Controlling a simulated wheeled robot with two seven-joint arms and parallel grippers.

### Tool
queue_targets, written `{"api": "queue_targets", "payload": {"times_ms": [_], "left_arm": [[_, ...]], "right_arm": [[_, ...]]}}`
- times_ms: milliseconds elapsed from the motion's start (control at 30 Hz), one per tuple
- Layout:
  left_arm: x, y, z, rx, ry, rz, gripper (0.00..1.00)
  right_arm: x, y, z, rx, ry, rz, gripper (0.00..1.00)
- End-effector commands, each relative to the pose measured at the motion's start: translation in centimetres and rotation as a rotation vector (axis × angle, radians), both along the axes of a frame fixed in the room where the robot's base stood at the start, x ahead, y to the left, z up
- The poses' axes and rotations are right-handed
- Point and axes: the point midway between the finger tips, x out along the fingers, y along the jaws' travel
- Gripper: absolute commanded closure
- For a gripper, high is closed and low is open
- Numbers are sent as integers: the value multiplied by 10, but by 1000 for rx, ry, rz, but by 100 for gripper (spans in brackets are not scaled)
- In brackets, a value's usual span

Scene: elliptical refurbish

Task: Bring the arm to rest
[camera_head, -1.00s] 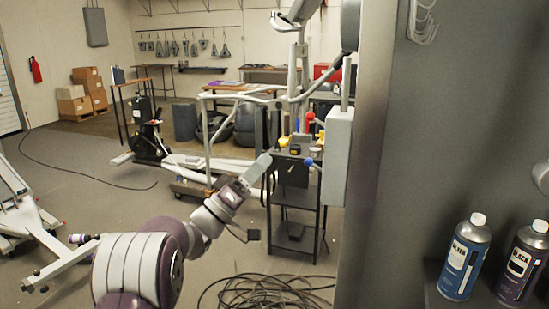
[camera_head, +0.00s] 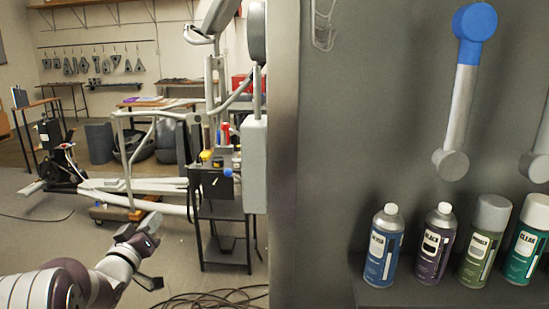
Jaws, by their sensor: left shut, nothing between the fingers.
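My left arm comes in from the lower left in the head view. Its gripper (camera_head: 146,226) is shut and empty, held in the open air over the floor, to the left of a small black cart (camera_head: 222,211). It touches nothing that I can see. My right arm and gripper do not show in this view.
A grey wall panel (camera_head: 283,150) stands close by on the right. Several spray cans, one a blue silver can (camera_head: 384,245), stand on a dark shelf (camera_head: 430,296) there. A blue-ended grey tool (camera_head: 460,105) hangs above. Black cable (camera_head: 215,299) lies coiled on the floor.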

Motion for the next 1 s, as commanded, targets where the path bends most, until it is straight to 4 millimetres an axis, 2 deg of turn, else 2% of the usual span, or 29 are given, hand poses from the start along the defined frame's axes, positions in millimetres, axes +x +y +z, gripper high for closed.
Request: {"api": "queue_targets", "payload": {"times_ms": [33, 67, 100, 167, 200, 267, 300, 333, 400, 467, 500, 633, 1000], "left_arm": [[-10, 9, -37, 92, 209, 113, 100], [-23, 11, -63, 154, 358, 162, 100], [-49, 8, -94, 230, 560, 192, 100], [-97, -7, -131, 320, 837, 172, 100], [-132, -22, -147, 365, 997, 128, 100], [-184, -46, -162, 410, 1201, 41, 100], [-215, -61, -166, 430, 1308, -22, 100], [-237, -72, -167, 440, 1377, -68, 100], [-280, -95, -164, 448, 1496, -159, 100], [-305, -112, -156, 443, 1548, -207, 100], [-313, -122, -147, 453, 1546, -229, 100], [-309, -137, -136, 504, 1504, -268, 100], [-309, -137, -139, 504, 1503, -268, 100]], "right_arm": [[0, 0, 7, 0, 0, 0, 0], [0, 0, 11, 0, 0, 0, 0], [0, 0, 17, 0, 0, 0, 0], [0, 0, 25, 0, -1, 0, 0], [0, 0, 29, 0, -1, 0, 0], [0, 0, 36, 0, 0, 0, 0], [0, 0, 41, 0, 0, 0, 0], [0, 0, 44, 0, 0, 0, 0], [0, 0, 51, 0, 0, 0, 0], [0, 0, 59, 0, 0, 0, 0], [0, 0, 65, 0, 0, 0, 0], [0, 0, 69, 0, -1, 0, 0], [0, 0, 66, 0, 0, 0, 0]]}}
